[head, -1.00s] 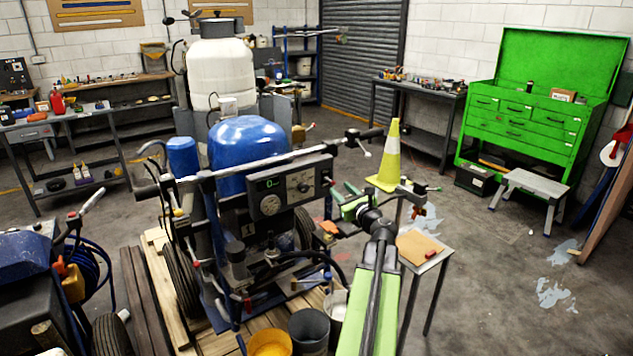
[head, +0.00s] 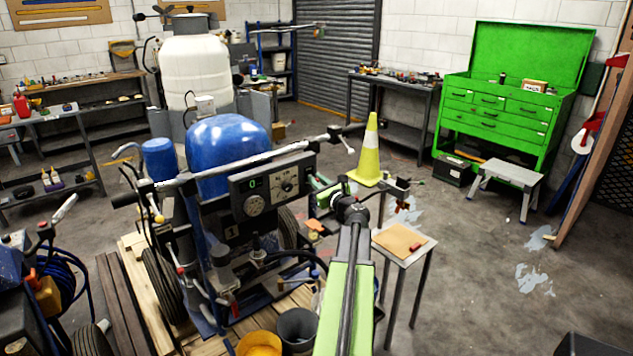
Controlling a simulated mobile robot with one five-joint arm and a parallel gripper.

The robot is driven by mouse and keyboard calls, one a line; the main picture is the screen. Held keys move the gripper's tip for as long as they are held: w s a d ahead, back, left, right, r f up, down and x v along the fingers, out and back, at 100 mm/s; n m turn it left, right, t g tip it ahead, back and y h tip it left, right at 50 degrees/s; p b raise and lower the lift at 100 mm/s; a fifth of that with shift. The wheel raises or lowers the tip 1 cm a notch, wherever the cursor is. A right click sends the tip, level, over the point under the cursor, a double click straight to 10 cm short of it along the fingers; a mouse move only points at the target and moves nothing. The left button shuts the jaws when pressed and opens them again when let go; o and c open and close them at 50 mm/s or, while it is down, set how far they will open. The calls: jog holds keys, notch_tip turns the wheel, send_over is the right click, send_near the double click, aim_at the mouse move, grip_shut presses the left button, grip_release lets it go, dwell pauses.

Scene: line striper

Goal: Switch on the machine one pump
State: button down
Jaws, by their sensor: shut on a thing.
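The line striper (head: 225,145) has a blue tank and a dark control panel (head: 272,190) with a green display and dials. It stands left of centre in the head view. My gripper (head: 319,192) is at the right end of this panel, at the far end of my green arm. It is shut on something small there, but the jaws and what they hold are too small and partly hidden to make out. I cannot tell which control is the pump switch or how it is set.
A yellow cone (head: 368,155) stands just right of my gripper, above a small table (head: 405,243) with a brown board. Yellow (head: 259,344) and grey (head: 297,328) buckets stand below the machine. A green tool chest (head: 505,105) is at the back right. The floor at right is mostly open.

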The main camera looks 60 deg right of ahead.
jog(key=r+g+p, duration=0.1)
jog(key=p, duration=0.3)
jog(key=shift+r+y, duration=0.3)
jog(key=shift+r, duration=0.05)
jog(key=g+p, duration=0.1)
jog(key=p, duration=0.2)
jog(key=g+y+p, duration=0.1)
jog(key=p, duration=0.2)
jog(key=shift+w+d+r+n, duration=0.1)
jog(key=shift+r+n, duration=0.2)
jog(key=shift+r, duration=0.1)
jog(key=shift+f+g+p, duration=0.15)
jog(key=shift+g+p, duration=0.45)
jog(key=shift+p, duration=0.1)
jog(key=shift+f+y, duration=0.25)
jog(key=shift+y, duration=0.05)
jog(key=c, duration=1.3)
grip_release()
jog(key=shift+c, duration=0.2)
